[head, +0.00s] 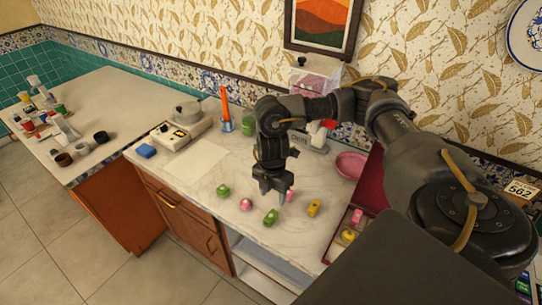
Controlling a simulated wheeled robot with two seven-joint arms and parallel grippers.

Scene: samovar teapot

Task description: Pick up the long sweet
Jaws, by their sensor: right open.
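Several small wrapped sweets lie on the white marble counter (210,215). There is a green sweet (223,190), a pink sweet (245,204), another green sweet (271,217) that looks somewhat elongated, and a yellow sweet (314,208) that also looks elongated. Another pink sweet (290,195) shows partly behind my right gripper's fingers. I cannot tell for sure which is the long sweet. My right gripper (273,194) points down over these sweets, open, with nothing visible between its fingers. Its height above the counter is hard to judge. My left gripper is out of view.
A box (333,245) with a pink and a yellow sweet stands right of the loose sweets. A pink bowl (351,165) is behind. The front-left counter is clear.

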